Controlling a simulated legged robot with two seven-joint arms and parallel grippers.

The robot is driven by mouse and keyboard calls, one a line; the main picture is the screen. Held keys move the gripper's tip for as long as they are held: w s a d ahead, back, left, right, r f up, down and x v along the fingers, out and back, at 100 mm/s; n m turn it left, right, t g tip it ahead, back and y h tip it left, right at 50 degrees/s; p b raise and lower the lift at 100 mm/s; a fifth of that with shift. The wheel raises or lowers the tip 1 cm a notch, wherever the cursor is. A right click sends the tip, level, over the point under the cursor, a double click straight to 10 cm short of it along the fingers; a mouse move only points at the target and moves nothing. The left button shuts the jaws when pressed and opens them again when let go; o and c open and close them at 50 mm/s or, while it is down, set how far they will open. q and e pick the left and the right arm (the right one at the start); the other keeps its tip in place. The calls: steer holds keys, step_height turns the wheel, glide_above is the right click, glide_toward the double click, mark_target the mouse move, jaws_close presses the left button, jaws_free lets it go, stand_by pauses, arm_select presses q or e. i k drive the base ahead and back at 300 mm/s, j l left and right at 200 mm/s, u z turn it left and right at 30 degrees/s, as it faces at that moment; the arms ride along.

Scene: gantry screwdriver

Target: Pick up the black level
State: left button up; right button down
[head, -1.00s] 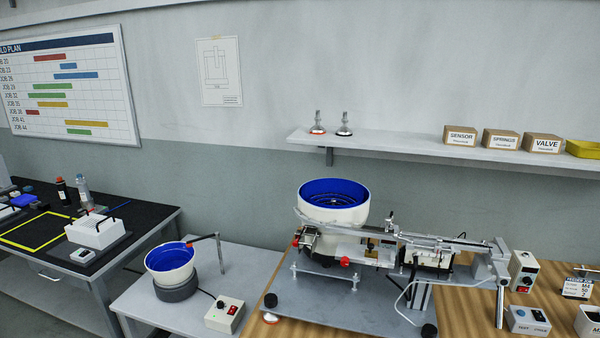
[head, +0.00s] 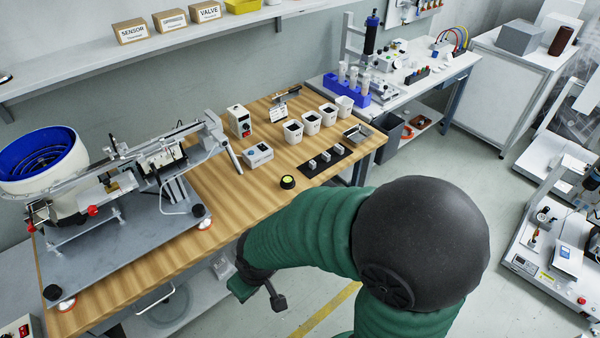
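A small round black level (head: 288,182) with a yellow-green top sits on the wooden bench top (head: 225,197), near its front edge. My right arm comes in from the lower right, and its gripper (head: 262,290) hangs in front of the bench, nearer to me and below the level in the picture. The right gripper is apart from the level. One dark finger part shows, and the rest is hidden or unclear, so its opening cannot be told. My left gripper is not in view.
A bowl feeder with a rail (head: 150,150) fills the bench's left part. A black mat with small parts (head: 326,160), several white cups (head: 311,122), a small box (head: 258,154) and a control box (head: 240,121) stand around the level. Bench wood left of the level is clear.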

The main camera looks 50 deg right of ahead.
mark_target(288, 181)
steer(key=z, duration=1.45)
steer(key=i+l+u, duration=0.1)
steer(key=u, duration=0.35)
steer(key=i+l+u, duration=0.1)
steer(key=u, duration=0.4)
steer(key=l+u, duration=0.25)
steer(key=u, duration=0.2)
steer(key=i+l+u, duration=0.1)
steer(key=l+u, duration=0.15)
steer(key=u, duration=0.2)
steer(key=l+u, duration=0.2)
steer(key=u, duration=0.25)
steer(key=l+u, duration=0.1)
steer(key=l, duration=0.3)
steer(key=k+l, duration=0.15)
steer(key=l, duration=0.25)
steer(key=l+u, duration=0.15)
steer(key=l, duration=0.25)
steer(key=k+l+u, duration=0.1)
steer(key=l, duration=0.25)
steer(key=k+l+u, duration=0.1)
steer(key=l, duration=0.3)
steer(key=k+l, duration=0.2)
steer(key=l, duration=0.15)
steer(key=u, duration=0.05)
